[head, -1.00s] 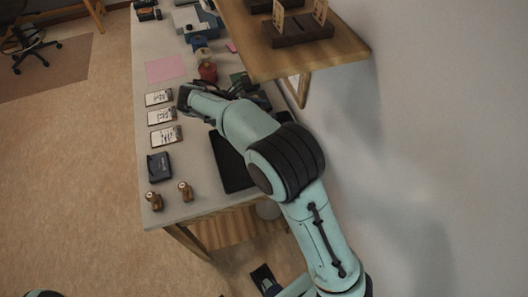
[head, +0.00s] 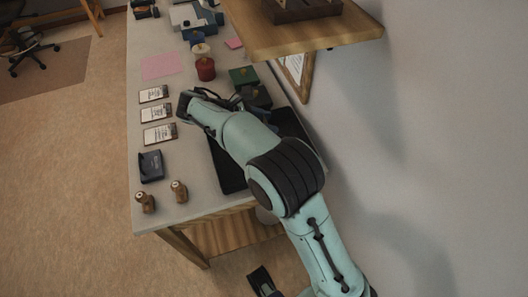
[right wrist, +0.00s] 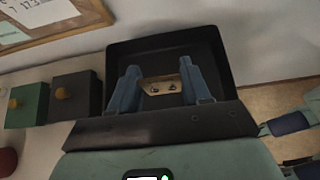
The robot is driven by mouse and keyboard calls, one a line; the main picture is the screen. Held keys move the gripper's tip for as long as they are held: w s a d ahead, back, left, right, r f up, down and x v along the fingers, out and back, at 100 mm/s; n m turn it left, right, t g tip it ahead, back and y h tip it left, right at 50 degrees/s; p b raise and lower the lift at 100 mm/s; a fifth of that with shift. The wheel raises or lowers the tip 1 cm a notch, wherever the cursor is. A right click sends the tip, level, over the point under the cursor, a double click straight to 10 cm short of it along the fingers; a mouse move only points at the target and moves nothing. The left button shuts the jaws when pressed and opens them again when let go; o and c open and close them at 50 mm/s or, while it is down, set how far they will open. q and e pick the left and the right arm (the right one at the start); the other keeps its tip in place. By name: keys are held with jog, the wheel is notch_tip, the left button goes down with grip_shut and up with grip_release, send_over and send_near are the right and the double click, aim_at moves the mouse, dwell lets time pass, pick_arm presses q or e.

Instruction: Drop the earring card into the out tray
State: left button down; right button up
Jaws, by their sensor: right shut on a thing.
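My right gripper (right wrist: 162,88) shows in the right wrist view with two blue fingers, shut on the earring card (right wrist: 161,84). The card is small and tan, with two dark earrings. In that view, the gripper and card are in front of the black out tray (right wrist: 144,43), inside its outline; their height above its floor is unclear. In the head view the tray (head: 229,170) lies on the table, partly covered by my right arm. The card cannot be made out there.
A green box (head: 243,76) and a dark box (right wrist: 75,96) stand beside the tray. Several printed cards (head: 160,134), a black case (head: 151,166) and two wooden pieces (head: 179,191) lie along the table's left side. A wooden shelf (head: 340,35) overhangs beyond the tray.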

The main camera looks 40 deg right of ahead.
jog(key=o, duration=1.1)
jog(key=shift+c, duration=0.2)
pick_arm(q)
jog(key=r+p, duration=0.1)
jog(key=p, duration=0.1)
jog(key=s+r+p, duration=0.1)
jog(key=r+p, duration=0.1)
jog(key=shift+s+r+g, duration=0.2)
jog(key=shift+g, duration=0.1)
pick_arm(e)
jog(key=v, duration=1.3)
jog(key=shift+a+r, duration=0.2)
